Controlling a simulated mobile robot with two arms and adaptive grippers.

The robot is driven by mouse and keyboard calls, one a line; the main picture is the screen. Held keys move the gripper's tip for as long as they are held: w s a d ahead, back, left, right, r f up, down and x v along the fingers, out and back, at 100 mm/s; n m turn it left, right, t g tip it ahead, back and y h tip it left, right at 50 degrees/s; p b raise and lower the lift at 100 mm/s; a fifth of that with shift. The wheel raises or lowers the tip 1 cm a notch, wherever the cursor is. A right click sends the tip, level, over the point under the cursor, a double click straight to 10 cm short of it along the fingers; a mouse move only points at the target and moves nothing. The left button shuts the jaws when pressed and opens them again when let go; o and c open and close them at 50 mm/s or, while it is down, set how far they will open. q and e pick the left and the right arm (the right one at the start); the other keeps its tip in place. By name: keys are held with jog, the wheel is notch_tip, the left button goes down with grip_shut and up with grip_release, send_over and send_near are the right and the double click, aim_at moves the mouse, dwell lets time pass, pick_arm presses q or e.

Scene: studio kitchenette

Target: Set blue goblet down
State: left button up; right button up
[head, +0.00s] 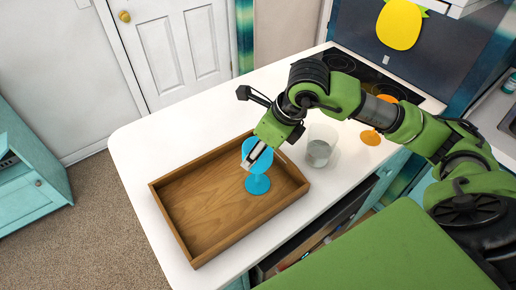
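The blue goblet (258,184) is upright inside the wooden tray (197,208), near its right end. Its foot appears to be at the tray floor; whether it bears on it is hard to tell. My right gripper (257,156) reaches in from the upper right. One finger lies across the goblet's bowl; the other is mostly hidden. It looks shut on the bowl. My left gripper is out of view.
A clear glass (320,146) stands just right of the tray. An orange goblet (370,137) stands farther right, partly behind my arm. The white counter (146,140) is clear left of the tray. A black cooktop (345,66) lies at the back.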

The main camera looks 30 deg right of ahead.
jog(key=o, duration=1.3)
jog(key=shift+f, duration=0.1)
jog(key=shift+r+p, duration=0.35)
jog(key=shift+p, duration=0.05)
jog(key=b+v, duration=0.2)
jog(key=v, duration=0.9)
jog(key=shift+s+d+r, duration=0.15)
jog(key=shift+s+r, duration=0.05)
jog(key=shift+r, duration=0.15)
